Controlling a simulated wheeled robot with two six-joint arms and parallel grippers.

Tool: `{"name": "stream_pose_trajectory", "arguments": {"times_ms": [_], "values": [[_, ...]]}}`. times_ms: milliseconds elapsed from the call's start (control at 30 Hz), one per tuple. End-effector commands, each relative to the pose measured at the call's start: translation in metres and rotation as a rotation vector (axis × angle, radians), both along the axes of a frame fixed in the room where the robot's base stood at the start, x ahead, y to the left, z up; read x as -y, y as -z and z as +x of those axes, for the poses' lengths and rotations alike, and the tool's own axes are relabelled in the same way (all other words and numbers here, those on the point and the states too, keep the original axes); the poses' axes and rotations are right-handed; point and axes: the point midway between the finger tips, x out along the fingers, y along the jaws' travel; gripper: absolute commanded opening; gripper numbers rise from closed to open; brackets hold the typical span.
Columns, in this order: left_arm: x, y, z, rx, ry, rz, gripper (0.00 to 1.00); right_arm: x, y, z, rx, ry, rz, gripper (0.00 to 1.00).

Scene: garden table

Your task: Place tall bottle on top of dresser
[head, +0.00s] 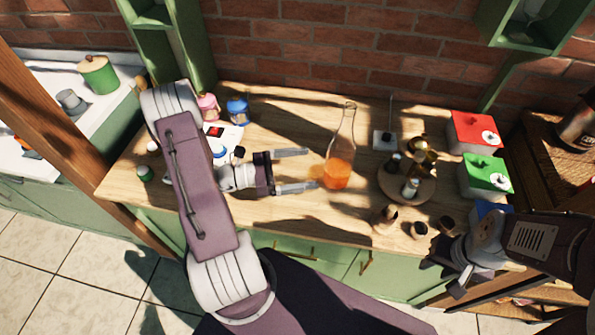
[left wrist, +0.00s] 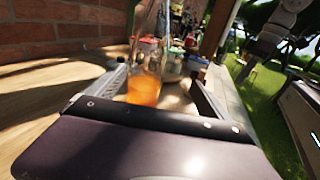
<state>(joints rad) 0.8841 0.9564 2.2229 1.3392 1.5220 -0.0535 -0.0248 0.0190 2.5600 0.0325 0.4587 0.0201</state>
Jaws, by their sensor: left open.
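The tall bottle (head: 340,150) is clear glass with a long neck and orange liquid in its base. It stands upright on the wooden top of the green dresser (head: 240,200). My left gripper (head: 300,171) is open, its two fingers pointing right toward the bottle, with the fingertips just short of it. In the left wrist view the bottle (left wrist: 146,80) shows ahead between the open fingers. My right gripper (head: 448,268) is at the lower right, in front of the dresser edge; its finger opening is unclear.
Right of the bottle is a round wooden tray (head: 390,184) with small jars. Red (head: 474,131) and green (head: 486,175) boxes stand farther right. Pink (head: 208,106) and blue (head: 238,110) jars stand at the back left. A brick wall (head: 300,45) is behind.

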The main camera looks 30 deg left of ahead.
Motion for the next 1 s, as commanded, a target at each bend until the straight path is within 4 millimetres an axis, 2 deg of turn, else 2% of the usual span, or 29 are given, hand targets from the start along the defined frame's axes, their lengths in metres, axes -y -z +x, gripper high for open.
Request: {"name": "stream_pose_trajectory", "arguments": {"times_ms": [67, 100, 167, 200, 233, 300, 367, 400, 533, 633, 1000], "values": [[0.042, 0.001, -0.025, -0.011, 0.224, 0.133, 0.92, 0.0, 0.0, 0.0, 0.0, 0.0, 0.0, 0.36], [0.067, 0.006, -0.05, -0.012, 0.401, 0.253, 0.92, 0.0, -0.001, 0.0, 0.0, 0.0, 0.0, 0.36], [0.089, 0.02, -0.096, 0.015, 0.689, 0.481, 0.92, 0.0, 0.0, 0.0, 0.0, 0.0, 0.0, 0.36], [0.089, 0.03, -0.122, 0.057, 0.869, 0.648, 0.92, 0.0, 0.0, 0.0, 0.0, 0.0, 0.0, 0.36], [0.084, 0.037, -0.136, 0.102, 0.993, 0.774, 0.92, 0.0, 0.0, 0.0, 0.0, 0.0, 0.0, 0.36], [0.062, 0.047, -0.15, 0.245, 1.233, 1.062, 0.92, 0.0, 0.0, 0.0, 0.0, 0.0, 0.0, 0.36], [0.045, 0.048, -0.144, 0.394, 1.38, 1.28, 0.92, 0.0, 0.0, 0.0, 0.0, 0.0, 0.0, 0.36], [0.037, 0.046, -0.135, 0.495, 1.451, 1.402, 0.92, 0.0, 0.0, 0.0, 0.0, 0.0, 0.0, 0.36], [0.03, 0.032, -0.106, 0.755, 1.563, 1.655, 0.92, 0.0, 0.0, 0.0, 0.0, 0.0, 0.0, 0.36], [0.03, 0.027, -0.097, 0.835, 1.583, 1.722, 0.92, 0.0, 0.0, 0.0, 0.0, 0.0, 0.0, 0.36], [0.03, 0.026, -0.096, 0.836, 1.584, 1.725, 0.92, 0.0, 0.0, 0.0, 0.0, 0.0, 0.0, 0.36]]}}
